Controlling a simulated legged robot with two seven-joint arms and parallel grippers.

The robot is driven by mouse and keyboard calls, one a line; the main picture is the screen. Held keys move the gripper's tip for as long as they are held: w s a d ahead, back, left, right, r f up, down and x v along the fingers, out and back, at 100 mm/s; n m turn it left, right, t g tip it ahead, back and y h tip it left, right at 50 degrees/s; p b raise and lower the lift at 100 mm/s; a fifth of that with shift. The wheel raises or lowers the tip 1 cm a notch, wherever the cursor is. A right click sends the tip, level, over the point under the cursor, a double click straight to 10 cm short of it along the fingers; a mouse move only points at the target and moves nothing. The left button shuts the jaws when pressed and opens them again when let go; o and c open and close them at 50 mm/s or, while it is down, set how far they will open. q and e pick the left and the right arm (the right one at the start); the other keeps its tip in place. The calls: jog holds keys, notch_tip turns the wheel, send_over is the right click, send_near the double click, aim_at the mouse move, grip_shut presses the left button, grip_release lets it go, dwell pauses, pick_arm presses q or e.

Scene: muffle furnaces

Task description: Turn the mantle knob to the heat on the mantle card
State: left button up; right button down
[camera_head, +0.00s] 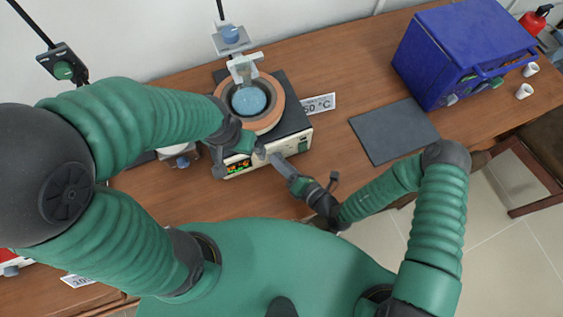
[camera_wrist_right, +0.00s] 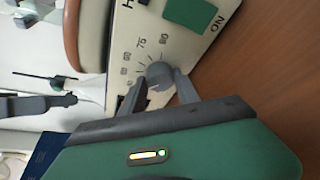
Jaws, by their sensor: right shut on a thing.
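The heating mantle (camera_head: 262,150) stands on the wooden table, with a round orange-brown rim and a blue-filled vessel (camera_head: 250,100) in it. Its front panel has a lit display (camera_head: 237,168) and a green switch (camera_wrist_right: 195,10). The mantle knob (camera_wrist_right: 158,74) is grey, with printed marks around it, one reading 75. My right gripper (camera_wrist_right: 160,82) is shut on the knob; its fingers also show at the panel in the head view (camera_head: 274,158). A white card (camera_head: 319,104) beside the mantle shows "50 °C", its left part hidden. My left gripper (camera_head: 235,150) is over the mantle's left front; its fingers are unclear.
A blue furnace (camera_head: 462,50) stands at the back right, with two white cups (camera_head: 525,91) near it. A dark grey mat (camera_head: 393,130) lies right of the mantle. A clamp stand (camera_head: 241,68) rises behind the vessel. Another card (camera_head: 78,281) lies at lower left.

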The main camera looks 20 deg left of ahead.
jog(key=shift+d+f, duration=0.1)
jog(key=shift+f, duration=0.05)
jog(key=shift+f+m+y+b, duration=0.2)
jog(key=shift+m+y+b, duration=0.3)
jog(key=shift+m, duration=0.7)
jog(key=shift+m+y+b, duration=0.5)
jog(key=shift+m+b, duration=0.2)
jog(key=shift+m, duration=0.5)
jog(key=c, duration=1.1)
grip_release()
jog(key=shift+c, duration=0.2)
jog(key=shift+o, duration=1.2)
jog(key=shift+w, duration=0.1)
jog(key=shift+d, duration=0.1)
